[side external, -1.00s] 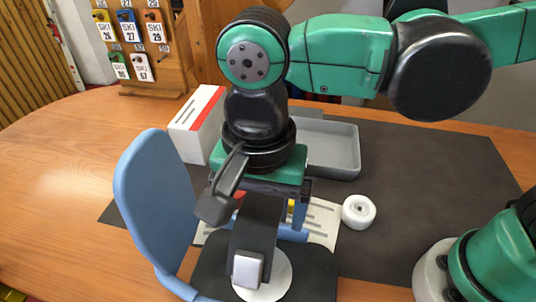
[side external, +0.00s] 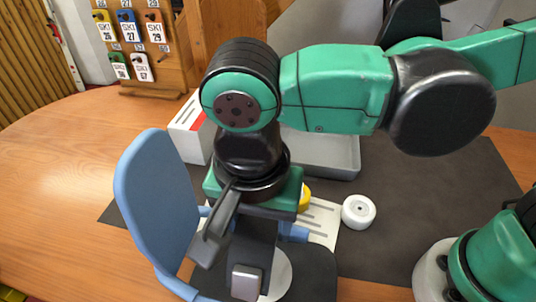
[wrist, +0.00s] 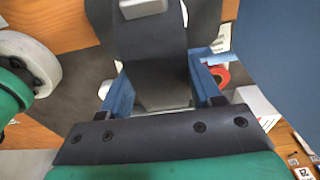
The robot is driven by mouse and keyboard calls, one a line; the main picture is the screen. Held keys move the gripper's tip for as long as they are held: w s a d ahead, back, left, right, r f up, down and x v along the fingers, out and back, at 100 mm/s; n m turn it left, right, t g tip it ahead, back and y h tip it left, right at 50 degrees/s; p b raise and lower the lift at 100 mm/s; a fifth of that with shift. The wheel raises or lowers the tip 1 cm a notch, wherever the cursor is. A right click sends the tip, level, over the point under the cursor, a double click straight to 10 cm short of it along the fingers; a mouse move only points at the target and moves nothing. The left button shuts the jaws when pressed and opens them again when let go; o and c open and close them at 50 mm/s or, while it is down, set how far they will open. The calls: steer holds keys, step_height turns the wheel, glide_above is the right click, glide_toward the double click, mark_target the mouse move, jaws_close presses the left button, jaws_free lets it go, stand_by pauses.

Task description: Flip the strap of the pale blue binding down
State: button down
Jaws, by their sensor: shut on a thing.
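The pale blue binding has a tall blue back panel (side external: 155,205) standing at left in the side view, a dark base (side external: 312,272) and a white disc (side external: 281,275). Its black strap (side external: 258,245) stands up in front of my gripper, with a grey buckle (side external: 246,282) low on its near side. In the wrist view the strap (wrist: 160,45) lies between the two blue fingers of my gripper (wrist: 162,78), and the buckle (wrist: 143,9) shows at the top. My gripper is shut on the strap. In the side view its fingertips are mostly hidden behind the strap and my wrist.
A white tape roll (side external: 358,211) and a yellow roll (side external: 305,197) are right of the binding, near a printed sheet (side external: 322,216). A grey tray (side external: 330,158) and a white-and-red box (side external: 186,142) stand behind. The dark mat (side external: 430,200) is clear at right.

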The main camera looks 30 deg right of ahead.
mark_target(250, 261)
steer(key=s+a+f+t+h, duration=0.2)
steer(key=f, duration=0.1)
steer(key=shift+s+a+t+h, duration=0.1)
steer(key=shift+s+t+h, duration=0.05)
steer(key=shift+t+h, duration=0.15)
steer(key=shift+c, duration=0.8)
jaws_free()
steer(key=shift+r, duration=0.15)
steer(key=shift+s+a+r, duration=0.1)
steer(key=shift+a+r, duration=0.05)
steer(key=shift+r, duration=0.15)
steer(key=r, duration=0.9)
steer(key=shift+s+a, duration=0.3)
